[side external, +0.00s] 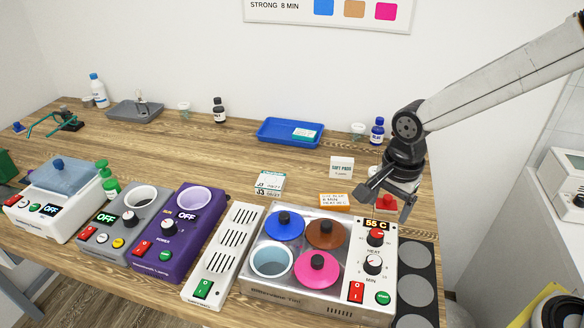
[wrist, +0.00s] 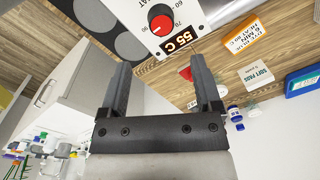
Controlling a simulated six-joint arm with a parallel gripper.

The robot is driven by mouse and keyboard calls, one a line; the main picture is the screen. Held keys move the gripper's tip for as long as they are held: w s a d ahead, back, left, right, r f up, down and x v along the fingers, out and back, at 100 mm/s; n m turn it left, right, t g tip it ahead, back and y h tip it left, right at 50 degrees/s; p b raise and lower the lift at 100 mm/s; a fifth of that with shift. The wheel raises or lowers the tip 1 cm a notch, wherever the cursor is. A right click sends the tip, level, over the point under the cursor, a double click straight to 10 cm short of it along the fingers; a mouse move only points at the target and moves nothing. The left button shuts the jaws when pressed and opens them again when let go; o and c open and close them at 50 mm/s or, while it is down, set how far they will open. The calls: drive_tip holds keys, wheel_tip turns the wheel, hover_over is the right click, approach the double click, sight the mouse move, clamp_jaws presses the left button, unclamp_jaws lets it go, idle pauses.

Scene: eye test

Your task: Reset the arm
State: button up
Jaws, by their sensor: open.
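My gripper (side external: 385,202) hangs open and empty above the right rear of the steel heating bath (side external: 290,291). A red object shows between or behind its fingers, and I cannot tell its distance from them. In the wrist view my gripper (wrist: 160,66) shows two spread fingers with nothing between them. The bath has blue (side external: 275,231), brown (side external: 318,241) and pink (side external: 308,277) lids, each with a black knob, and one uncovered well (side external: 271,263). Its white control panel (side external: 383,262) reads 55 C, and this display (wrist: 181,42) also shows in the wrist view.
A purple device (side external: 180,240), a grey device (side external: 108,243) and a white vented box (side external: 222,252) stand left of the bath. A blue tray (side external: 270,136), small boxes and bottles sit behind. A dark panel with grey discs (side external: 416,291) lies at right. The back middle is fairly clear.

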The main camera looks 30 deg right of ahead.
drive_tip(key=s+d+f+n+t, duration=0.2)
drive_tip(key=s+d+n, duration=0.4)
drive_tip(key=n, duration=0.8)
drive_tip(key=shift+d+f+n, duration=0.3)
drive_tip(key=shift+d+f, duration=0.1)
drive_tip(key=shift+d, duration=0.65)
drive_tip(key=shift+w, duration=0.1)
